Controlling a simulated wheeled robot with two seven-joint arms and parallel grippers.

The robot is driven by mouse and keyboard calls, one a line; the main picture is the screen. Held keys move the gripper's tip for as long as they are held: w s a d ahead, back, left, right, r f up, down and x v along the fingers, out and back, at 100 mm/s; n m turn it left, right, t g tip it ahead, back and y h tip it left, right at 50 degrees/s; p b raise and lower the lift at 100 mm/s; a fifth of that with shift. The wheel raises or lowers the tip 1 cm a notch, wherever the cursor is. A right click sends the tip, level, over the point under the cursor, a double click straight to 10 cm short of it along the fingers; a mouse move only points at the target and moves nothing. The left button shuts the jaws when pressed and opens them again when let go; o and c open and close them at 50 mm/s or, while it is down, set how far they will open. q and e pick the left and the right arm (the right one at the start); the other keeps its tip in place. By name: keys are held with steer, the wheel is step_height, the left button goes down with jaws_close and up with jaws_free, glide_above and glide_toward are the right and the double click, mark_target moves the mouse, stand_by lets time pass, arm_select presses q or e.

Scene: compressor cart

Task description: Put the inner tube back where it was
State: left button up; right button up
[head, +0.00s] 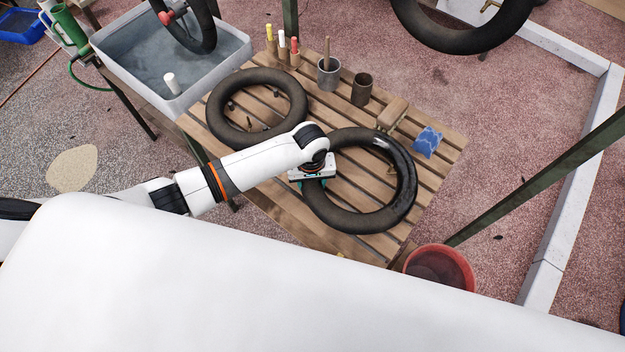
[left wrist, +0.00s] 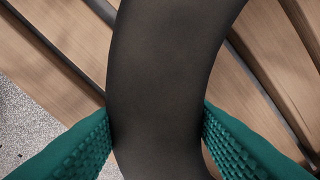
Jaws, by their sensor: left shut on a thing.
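A black inner tube (head: 362,216) lies at the right part of the slatted wooden table, its far right side shiny. My left gripper (head: 312,186) is over the tube's left side. In the left wrist view the green fingers of my left gripper (left wrist: 158,135) are shut on the tube (left wrist: 165,75), one on each side of it, with table slats behind. A second dark tube (head: 218,108) lies on the table at the upper left. A third tube (head: 203,30) hangs over the water tank, and another (head: 447,42) hangs at the upper right. My right gripper is not in view.
The slatted table (head: 285,212) also bears a grey cup (head: 328,76) with a stick, a dark cup (head: 362,88), a wooden block (head: 392,114), a blue cloth (head: 428,141) and several markers. A water tank (head: 125,80) adjoins at left. A red bucket (head: 440,262) stands by the front right corner.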

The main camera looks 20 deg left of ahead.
arm_select(q)
steer(key=shift+f, duration=0.2)
steer(key=shift+f, duration=0.15)
steer(key=o, duration=0.9)
steer(key=shift+o, duration=0.2)
step_height(320, 180, up, 12)
steer(key=shift+s, duration=0.1)
